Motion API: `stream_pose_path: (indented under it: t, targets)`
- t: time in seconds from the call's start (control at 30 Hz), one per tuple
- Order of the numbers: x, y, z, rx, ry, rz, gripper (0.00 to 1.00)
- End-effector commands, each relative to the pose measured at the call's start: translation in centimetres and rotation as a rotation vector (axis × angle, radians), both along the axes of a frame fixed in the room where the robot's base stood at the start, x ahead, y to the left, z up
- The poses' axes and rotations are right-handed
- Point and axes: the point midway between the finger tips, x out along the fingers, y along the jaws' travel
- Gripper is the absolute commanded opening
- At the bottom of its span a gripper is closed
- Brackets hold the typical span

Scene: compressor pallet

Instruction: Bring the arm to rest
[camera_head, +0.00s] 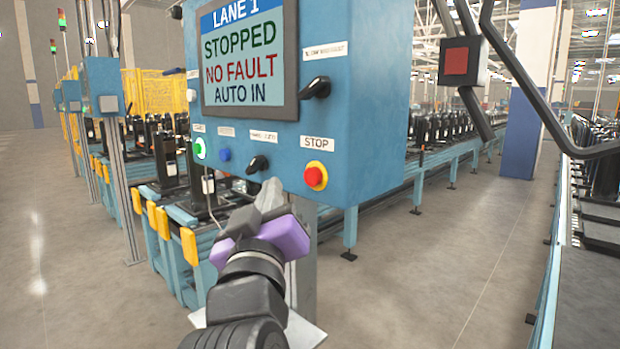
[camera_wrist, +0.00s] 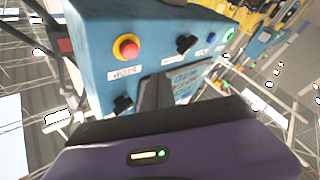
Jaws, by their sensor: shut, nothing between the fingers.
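My arm reaches up from the bottom of the head view, and my gripper (camera_head: 271,190) with its purple body is in front of the lower edge of a blue control box. Its grey fingers are together and empty, pointing up toward the panel just below the black selector knob. In the wrist view my gripper (camera_wrist: 158,90) shows as dark fingers in front of the panel. I cannot tell whether the tips touch it. The control box (camera_head: 345,100) has a screen (camera_head: 245,58) reading "LANE 1 STOPPED NO FAULT AUTO IN". The wrist view shows the box (camera_wrist: 95,50) upside down.
A red stop button (camera_head: 316,175), a lit green button (camera_head: 200,148), a blue button (camera_head: 224,154) and a black selector (camera_head: 258,163) sit on the panel. A conveyor (camera_head: 480,150) runs behind. A black bent bar (camera_head: 540,110) hangs at right. Floor (camera_head: 430,270) is clear at right.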

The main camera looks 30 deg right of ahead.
Motion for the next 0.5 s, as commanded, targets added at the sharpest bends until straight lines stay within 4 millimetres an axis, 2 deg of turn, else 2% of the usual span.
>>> stream_pose_path:
  t: [0.33,0.5]
  targets:
    - [0.0,0.0,0.1,-0.001,-0.004,0.002,0.00]
    - [0.0,1.6,1.8,-0.017,-0.076,0.075,0.00]
